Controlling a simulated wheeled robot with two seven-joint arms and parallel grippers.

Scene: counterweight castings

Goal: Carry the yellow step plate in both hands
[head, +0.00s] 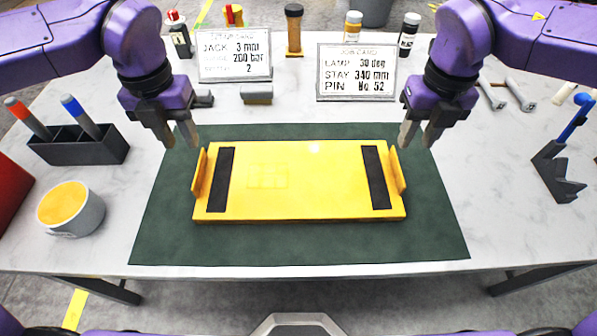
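The yellow step plate (300,180) lies flat on a dark green mat (300,248) in the middle of the table. It has a black strip near each end and an upright yellow flange at its left end (199,172) and right end (397,170). My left gripper (181,141) is open and empty above and beyond the plate's left flange. My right gripper (417,141) is open and empty above and beyond the right flange. Neither gripper appears to touch the plate.
A black stand with a blue-handled tool (565,150) is at right. Two cards (234,55) (369,72) and several bottles stand at the back. The mat around the plate is clear.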

